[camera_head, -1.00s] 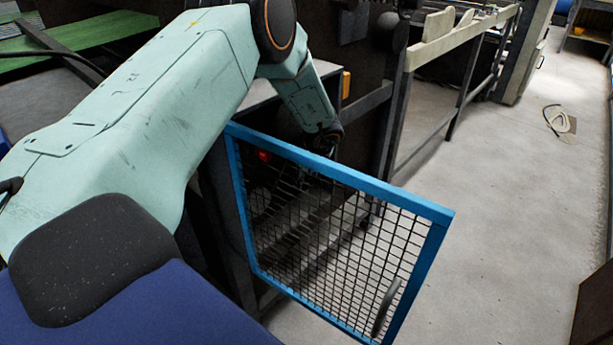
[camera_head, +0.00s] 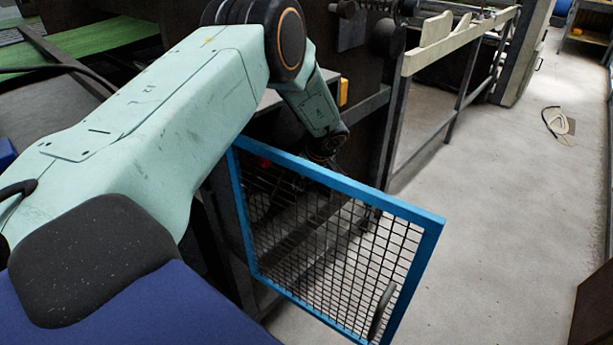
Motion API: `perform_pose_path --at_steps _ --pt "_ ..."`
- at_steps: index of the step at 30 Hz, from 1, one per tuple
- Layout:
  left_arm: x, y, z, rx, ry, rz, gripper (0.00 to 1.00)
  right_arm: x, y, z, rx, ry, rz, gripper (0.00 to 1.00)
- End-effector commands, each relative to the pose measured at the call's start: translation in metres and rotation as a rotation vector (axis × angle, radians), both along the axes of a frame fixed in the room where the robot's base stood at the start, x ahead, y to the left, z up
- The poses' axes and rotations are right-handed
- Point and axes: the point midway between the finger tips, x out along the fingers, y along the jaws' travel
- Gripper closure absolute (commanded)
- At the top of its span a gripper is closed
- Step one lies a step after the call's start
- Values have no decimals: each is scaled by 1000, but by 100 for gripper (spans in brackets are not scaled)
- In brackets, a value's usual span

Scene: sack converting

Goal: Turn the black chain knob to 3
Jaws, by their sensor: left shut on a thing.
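My left arm reaches from the left over the blue-framed mesh door (camera_head: 418,240). My left gripper (camera_head: 327,163) is small and dark, low against the dark machine side, just beyond the door's top rail. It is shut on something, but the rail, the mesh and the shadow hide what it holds. I cannot make out the black chain knob or any scale numbers. A faint red spot (camera_head: 265,162) shows behind the mesh, left of the gripper. My right gripper is out of view.
The mesh door stands out from the machine, its grey handle (camera_head: 382,309) at the near right. A pale rail (camera_head: 440,47) runs behind. The concrete floor (camera_head: 500,230) on the right is open, with a loose cable (camera_head: 556,122) farther back.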

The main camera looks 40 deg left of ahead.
Motion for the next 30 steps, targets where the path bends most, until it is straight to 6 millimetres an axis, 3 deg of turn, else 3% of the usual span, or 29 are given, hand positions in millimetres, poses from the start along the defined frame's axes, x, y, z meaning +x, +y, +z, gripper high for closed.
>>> perform_pose_path --at_steps 2,10,22,23,30 --pt "2 2 3 7 39 1 100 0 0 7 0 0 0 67" --pt "4 2 -1 12 151 -1 100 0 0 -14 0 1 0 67" --pt "3 0 1 8 171 -2 100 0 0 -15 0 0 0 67" --pt "3 0 1 8 171 -2 74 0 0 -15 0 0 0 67" --pt "3 -1 1 7 170 -2 53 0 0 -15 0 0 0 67"
